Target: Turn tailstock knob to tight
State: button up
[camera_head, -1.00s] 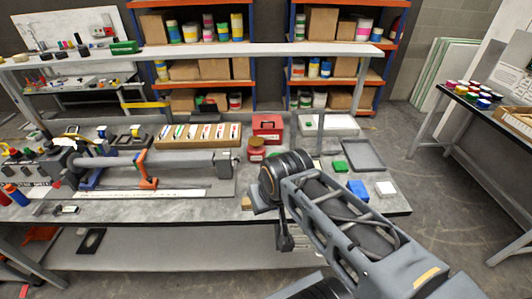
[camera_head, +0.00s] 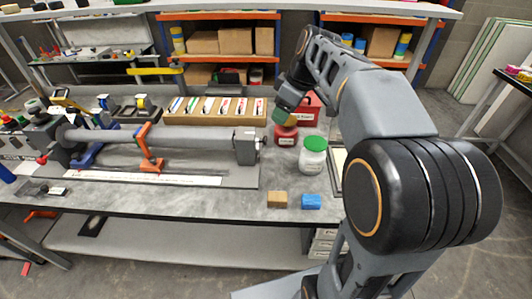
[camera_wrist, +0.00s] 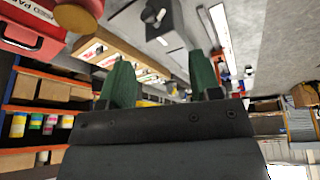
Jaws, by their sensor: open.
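The grey tailstock (camera_head: 247,147) stands at the right end of the long bar on the bench. In the wrist view its block (camera_wrist: 172,32) is ahead of the fingers, with a dark round knob (camera_wrist: 152,14) on its face. I cannot read the knob's setting. My gripper (camera_head: 285,117) hangs to the right of the tailstock, over the red jar, apart from the tailstock. In the wrist view its two green fingers (camera_wrist: 162,78) are spread with nothing between them, and the knob is beyond their tips.
The red jar (camera_head: 286,136) and a white jar with a green lid (camera_head: 314,158) stand close by. A red case (camera_head: 311,108) is behind. A wooden rack (camera_head: 214,112) lies behind the bar. Tan (camera_head: 277,200) and blue (camera_head: 311,202) blocks lie near the front edge.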

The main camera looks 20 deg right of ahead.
aim_at(263, 140)
jog(key=w+a+f, duration=0.1)
jog(key=w+f, duration=0.1)
jog(key=f, duration=0.3)
jog(key=w+a+f+n+b, duration=0.1)
jog(key=w+f, duration=0.1)
jog(key=f, duration=0.2)
jog(key=w+a+f+n+b, duration=0.1)
jog(key=w+f, duration=0.1)
jog(key=f, duration=0.3)
jog(key=shift+w+f+y, duration=0.25)
jog(key=shift+f+y, duration=0.05)
jog(key=shift+r, duration=0.1)
jog(key=c, duration=0.9)
